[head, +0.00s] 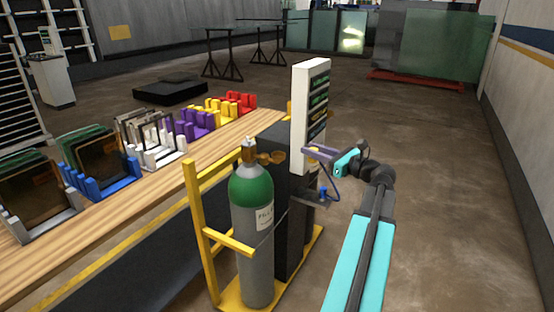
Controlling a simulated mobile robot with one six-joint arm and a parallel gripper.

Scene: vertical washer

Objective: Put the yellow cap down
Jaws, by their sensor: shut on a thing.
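My gripper (317,151) is at the end of my turquoise and black arm, right of the image centre, in front of the white panel's lower part. It is shut on a small yellow thing, which looks like the yellow cap (314,149); little of it shows between the fingers.
A green and grey gas cylinder (256,235) stands in a yellow frame (200,230) beside a dark cabinet (284,210). The white panel (311,110) rises behind. A wooden table (130,215) with coloured racks (195,124) is at left. Floor at right is clear.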

